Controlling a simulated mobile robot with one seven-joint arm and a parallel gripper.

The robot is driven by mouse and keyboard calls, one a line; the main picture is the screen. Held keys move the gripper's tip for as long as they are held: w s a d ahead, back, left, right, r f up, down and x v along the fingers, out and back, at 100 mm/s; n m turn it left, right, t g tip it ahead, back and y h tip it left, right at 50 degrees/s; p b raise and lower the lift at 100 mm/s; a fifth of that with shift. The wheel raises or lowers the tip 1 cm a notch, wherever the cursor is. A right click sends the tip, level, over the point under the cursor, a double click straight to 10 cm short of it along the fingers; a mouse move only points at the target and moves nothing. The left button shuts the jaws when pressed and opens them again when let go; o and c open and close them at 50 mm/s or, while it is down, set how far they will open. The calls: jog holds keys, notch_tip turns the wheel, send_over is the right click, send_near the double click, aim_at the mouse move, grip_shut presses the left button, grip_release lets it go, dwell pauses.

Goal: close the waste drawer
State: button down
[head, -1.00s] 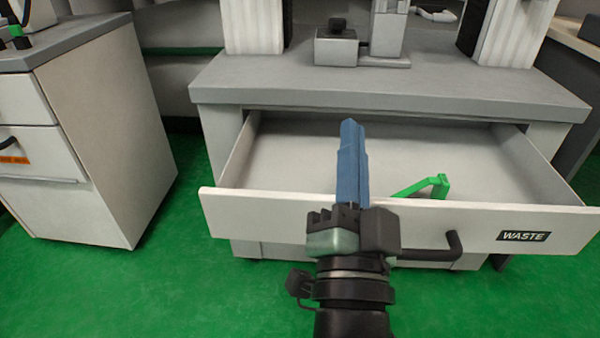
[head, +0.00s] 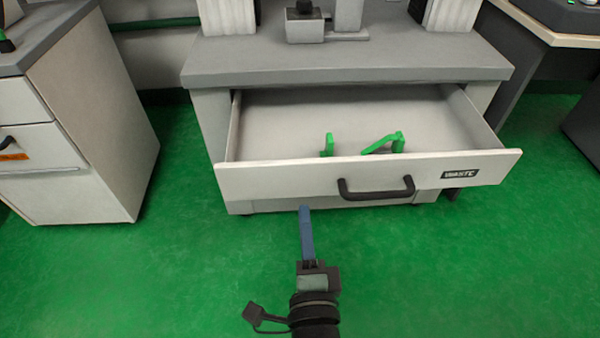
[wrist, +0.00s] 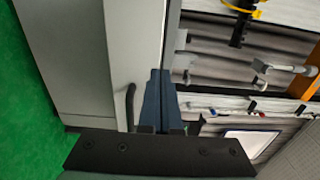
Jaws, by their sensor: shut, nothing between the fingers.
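The waste drawer (head: 280,178) is pulled out from under the grey bench top. Its white front carries a black WASTE label (head: 460,174) and a black bar handle (head: 376,189). Inside the drawer lie green pieces, one upright (head: 328,145) and one bent (head: 385,143). My gripper (head: 305,210) is shut and empty, with its blue fingers together. In the head view its tips show just below the drawer front, left of the handle. In the wrist view my gripper (wrist: 160,75) points past a dark curved bar, which looks like the handle (wrist: 130,105).
A white cabinet (head: 90,150) with drawers stands at the left. The grey bench top (head: 340,62) above the drawer carries a device on a stand (head: 305,24). Another bench (head: 550,30) stands at the right. The green floor (head: 420,275) in front is clear.

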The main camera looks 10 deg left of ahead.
aim_at(299, 164)
jog(key=b+x, duration=0.1)
jog(key=x, duration=0.8)
jog(key=shift+w+a, duration=0.1)
jog(key=shift+w, duration=0.15)
